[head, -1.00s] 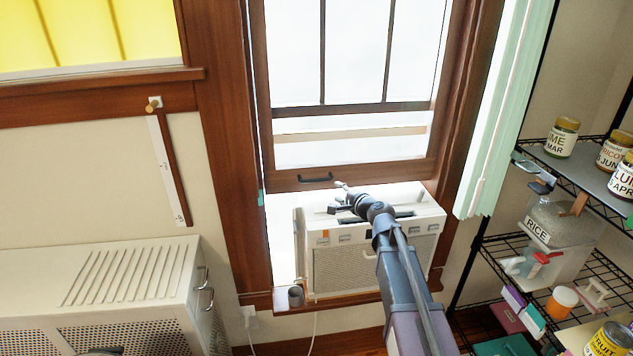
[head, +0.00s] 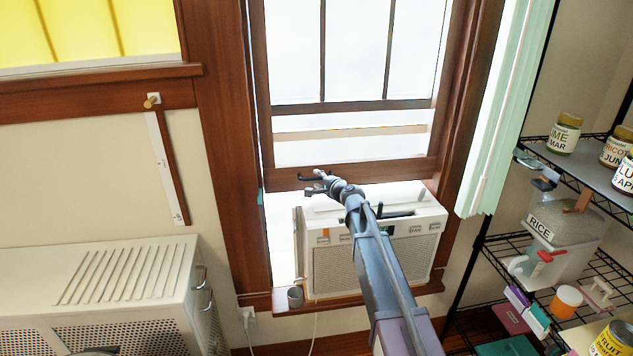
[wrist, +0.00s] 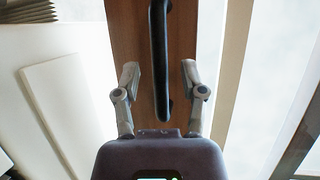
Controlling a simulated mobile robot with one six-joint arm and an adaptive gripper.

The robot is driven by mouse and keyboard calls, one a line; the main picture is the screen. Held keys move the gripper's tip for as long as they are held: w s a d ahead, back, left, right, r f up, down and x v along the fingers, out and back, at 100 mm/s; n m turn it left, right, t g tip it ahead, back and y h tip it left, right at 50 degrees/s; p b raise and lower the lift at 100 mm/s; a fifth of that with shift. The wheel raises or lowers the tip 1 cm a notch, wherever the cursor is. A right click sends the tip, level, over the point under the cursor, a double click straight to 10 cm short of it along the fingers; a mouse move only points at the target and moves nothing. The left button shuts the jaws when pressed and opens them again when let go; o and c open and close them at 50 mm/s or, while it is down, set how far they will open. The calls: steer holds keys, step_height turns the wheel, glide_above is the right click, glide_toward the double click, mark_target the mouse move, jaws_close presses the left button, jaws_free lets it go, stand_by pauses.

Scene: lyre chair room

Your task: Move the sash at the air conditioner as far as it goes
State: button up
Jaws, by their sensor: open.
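The window sash (head: 350,174) is a wooden frame with glass, raised above the white air conditioner (head: 375,255) on the sill. A dark bar handle (head: 312,178) is on its bottom rail. My gripper (head: 318,182) is in front of the bottom rail at the handle, partly hiding it. In the wrist view, my gripper (wrist: 160,80) is open, with one finger on each side of the black handle (wrist: 159,55). Neither finger visibly touches the handle. The wooden rail lies behind it.
A wire shelf (head: 500,240) with jars and a rice bin (head: 562,225) stands at the right. A pale green curtain (head: 505,110) hangs beside the window. A white perforated cabinet (head: 110,290) is at the lower left.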

mark_target(310, 186)
steer(key=shift+w+a+f, duration=0.1)
steer(key=shift+w+a, duration=0.3)
steer(key=shift+w, duration=0.1)
jaws_close()
steer(key=shift+f, duration=0.1)
step_height(310, 186, down, 4)
steer(key=b, duration=0.4)
steer(key=shift+s, duration=0.1)
steer(key=shift+s+b, duration=0.1)
steer(key=shift+b, duration=0.2)
steer(key=shift+s, duration=0.1)
